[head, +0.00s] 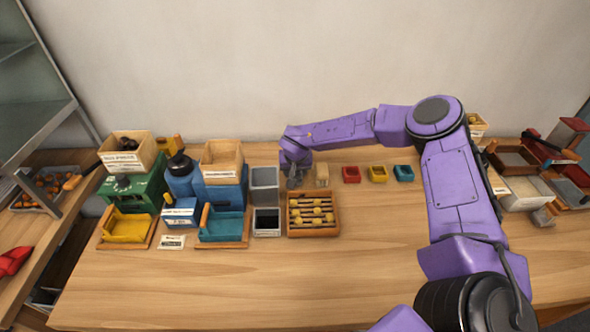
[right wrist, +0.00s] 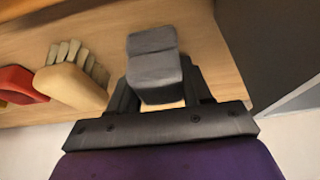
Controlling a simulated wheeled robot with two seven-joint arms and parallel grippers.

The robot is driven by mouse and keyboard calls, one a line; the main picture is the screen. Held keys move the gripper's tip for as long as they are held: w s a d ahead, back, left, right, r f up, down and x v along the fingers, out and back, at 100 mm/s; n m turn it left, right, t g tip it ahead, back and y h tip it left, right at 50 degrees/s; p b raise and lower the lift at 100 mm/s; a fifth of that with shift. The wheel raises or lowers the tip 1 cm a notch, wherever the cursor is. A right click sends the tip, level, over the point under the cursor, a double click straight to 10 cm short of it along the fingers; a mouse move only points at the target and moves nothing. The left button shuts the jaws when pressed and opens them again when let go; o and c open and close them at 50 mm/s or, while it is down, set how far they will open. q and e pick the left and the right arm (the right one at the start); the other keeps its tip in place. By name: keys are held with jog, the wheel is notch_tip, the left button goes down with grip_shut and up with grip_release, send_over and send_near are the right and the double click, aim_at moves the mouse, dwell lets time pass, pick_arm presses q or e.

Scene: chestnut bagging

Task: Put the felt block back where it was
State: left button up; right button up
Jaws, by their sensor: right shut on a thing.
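The grey felt block (right wrist: 152,62) is between the fingers of my right gripper (right wrist: 160,90) in the right wrist view. The gripper is shut on it, and the block's far end sticks out past the fingertips over the wood. In the head view my right gripper (head: 295,180) points down at the back of the bench, between a grey bin and a pale brush; the block is hard to make out there. I cannot tell whether the block touches the bench. My left gripper is not in view.
The pale brush (head: 322,175) stands close right of the gripper, and the grey bin (head: 264,184) close left. The front bench is clear.

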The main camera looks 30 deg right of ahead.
jog(key=shift+f, duration=0.1)
jog(key=o, duration=1.2)
jog(key=shift+s+a+r, duration=0.1)
jog(key=shift+r, duration=0.25)
jog(key=b+v, duration=0.1)
jog(key=v, duration=1)
jog(key=shift+s+r, duration=0.1)
jog(key=shift+r, duration=0.2)
jog(key=shift+a, duration=0.1)
